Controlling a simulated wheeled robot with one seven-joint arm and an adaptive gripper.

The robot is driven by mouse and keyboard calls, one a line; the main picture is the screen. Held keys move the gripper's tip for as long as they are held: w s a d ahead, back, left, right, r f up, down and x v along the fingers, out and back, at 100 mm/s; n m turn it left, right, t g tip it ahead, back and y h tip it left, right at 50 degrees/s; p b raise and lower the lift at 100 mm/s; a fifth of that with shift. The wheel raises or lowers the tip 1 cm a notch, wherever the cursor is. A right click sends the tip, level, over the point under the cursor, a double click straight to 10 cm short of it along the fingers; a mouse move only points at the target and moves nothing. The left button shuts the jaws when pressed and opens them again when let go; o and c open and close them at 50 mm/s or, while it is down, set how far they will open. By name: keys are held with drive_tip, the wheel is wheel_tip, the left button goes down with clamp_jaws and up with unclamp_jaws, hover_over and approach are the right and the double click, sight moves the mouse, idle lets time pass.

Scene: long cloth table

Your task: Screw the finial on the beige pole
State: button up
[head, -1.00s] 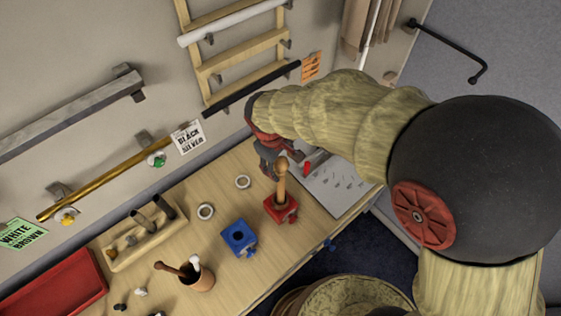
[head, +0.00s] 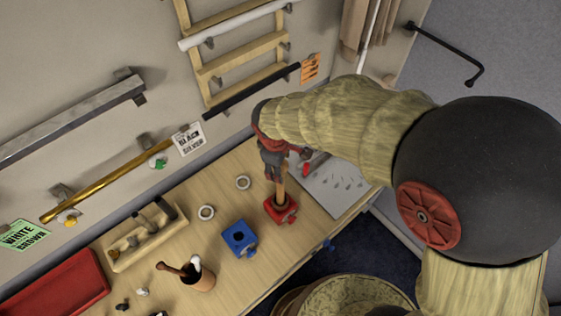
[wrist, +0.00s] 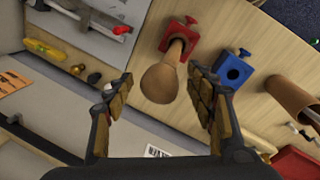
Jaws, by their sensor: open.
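A beige wooden pole (head: 281,187) stands upright in a red block (head: 283,211) on the table. In the wrist view the pole's rounded, pear-shaped top (wrist: 160,83) faces the camera, above the red block (wrist: 181,32). I cannot tell whether this top is a separate finial. My gripper (head: 274,168) is over the top of the pole and hides it in the head view. In the wrist view my gripper (wrist: 155,88) is open, with one finger on either side of the rounded top and gaps visible beside it.
A blue block (head: 239,239) with a hole stands left of the red one. A grey plate (head: 330,185) is on the right. Poles hang on the wall behind.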

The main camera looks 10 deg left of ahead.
drive_tip(key=n+y+p, duration=0.1)
drive_tip(key=n+p, duration=0.3)
drive_tip(key=n, duration=0.2)
drive_tip(key=shift+r+n, duration=0.1)
drive_tip(key=shift+n, duration=0.3)
drive_tip(key=shift+n+y+p, duration=0.3)
drive_tip(key=shift+n+p, duration=0.05)
drive_tip(key=shift+n, duration=0.85)
drive_tip(key=shift+f+n+g+b, duration=0.2)
drive_tip(key=shift+n+g+b, duration=0.15)
drive_tip(key=shift+n, duration=0.45)
drive_tip(key=shift+r+n, duration=0.1)
drive_tip(key=shift+n, duration=0.2)
drive_tip(key=shift+c, duration=0.4)
drive_tip(key=c, duration=1.1)
drive_tip(key=shift+o, duration=0.2)
